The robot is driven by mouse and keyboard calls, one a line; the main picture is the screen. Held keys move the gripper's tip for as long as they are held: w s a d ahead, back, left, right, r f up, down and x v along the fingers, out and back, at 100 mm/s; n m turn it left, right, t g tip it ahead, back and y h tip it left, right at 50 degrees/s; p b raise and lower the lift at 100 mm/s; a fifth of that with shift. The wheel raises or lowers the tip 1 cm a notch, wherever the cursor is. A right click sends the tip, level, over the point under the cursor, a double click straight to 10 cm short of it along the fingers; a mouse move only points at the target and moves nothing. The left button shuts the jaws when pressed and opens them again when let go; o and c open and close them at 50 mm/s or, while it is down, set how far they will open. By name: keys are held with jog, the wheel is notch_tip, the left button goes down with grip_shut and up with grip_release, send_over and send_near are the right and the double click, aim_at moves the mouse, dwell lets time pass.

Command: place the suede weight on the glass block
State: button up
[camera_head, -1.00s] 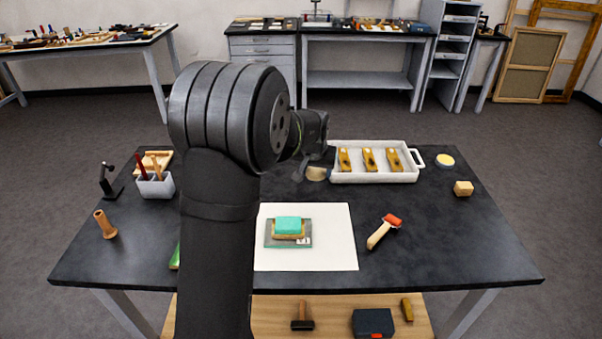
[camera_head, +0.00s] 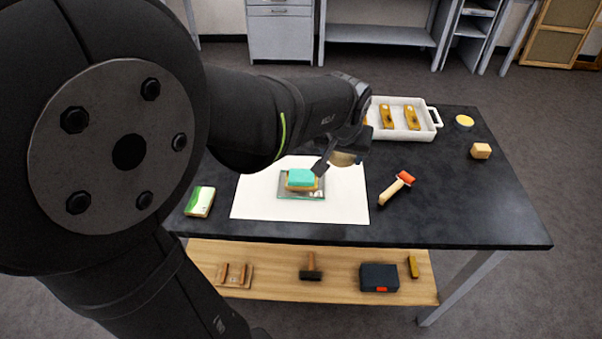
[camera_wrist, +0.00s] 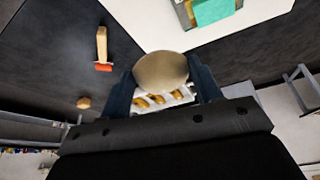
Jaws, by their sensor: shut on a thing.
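My gripper (camera_head: 343,150) is shut on the suede weight (camera_head: 343,159), a tan rounded piece held above the worktable. In the wrist view the suede weight (camera_wrist: 161,72) sits between the two fingers of my gripper (camera_wrist: 163,82). The glass block (camera_head: 301,180) is the turquoise block, lying on a tan piece over a grey plate (camera_head: 288,194) on the white sheet. The held weight is up and to the right of it in the head view. The glass block also shows at the top of the wrist view (camera_wrist: 211,10).
A white sheet (camera_head: 250,205) lies under the plate. A red-headed roller (camera_head: 398,188) lies to the right. A white tray (camera_head: 431,128) with gilt pieces stands behind. The right front is clear.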

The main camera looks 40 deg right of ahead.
jog(key=shift+s+a, duration=0.6)
jog(key=shift+a, duration=0.35)
jog(key=shift+w+a+f, duration=0.1)
jog(key=shift+w+a, duration=0.05)
jog(key=shift+a, duration=0.05)
send_over(301, 175)
jog(key=a, duration=0.1)
jog(key=f, duration=0.4)
jog(key=s+f, duration=0.1)
jog(key=f, duration=0.1)
jog(key=shift+a+f, duration=0.15)
jog(key=shift+f, duration=2.2)
jog(key=shift+f, duration=0.2)
jog(key=o, duration=1.1)
jog(key=shift+r, duration=0.1)
jog(key=v, duration=1.2)
jog(key=shift+r, duration=0.15)
